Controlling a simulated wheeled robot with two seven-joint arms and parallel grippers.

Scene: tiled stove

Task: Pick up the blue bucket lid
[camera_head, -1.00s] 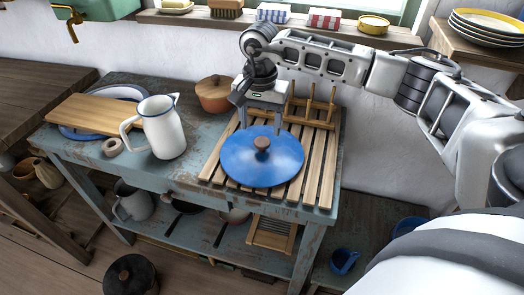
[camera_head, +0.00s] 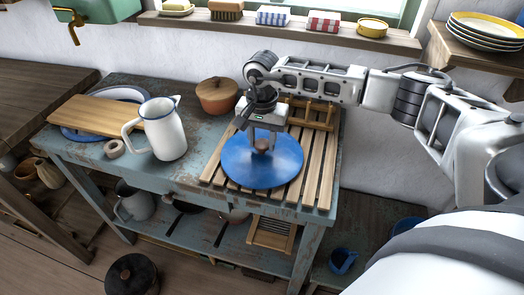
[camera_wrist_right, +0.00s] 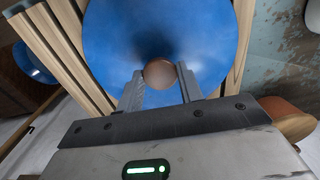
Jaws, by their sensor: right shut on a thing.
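The blue bucket lid (camera_head: 262,172) is a round blue disc with a brown knob at its middle. It lies on the slatted wooden rack on the blue-grey table. My right gripper (camera_head: 263,143) is over the lid, with its fingers pointing down at the knob. In the right wrist view the two fingers of my right gripper (camera_wrist_right: 160,85) are on either side of the knob (camera_wrist_right: 160,73), shut on it. The lid (camera_wrist_right: 120,30) fills the upper middle of that view. My left gripper is not in view.
A white enamel jug (camera_head: 164,128) and a cutting board (camera_head: 97,115) stand to the left on the table. A brown lidded pot (camera_head: 216,95) is behind. A wooden dish rack (camera_head: 311,115) stands behind the lid. A shelf (camera_head: 290,35) runs along the wall.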

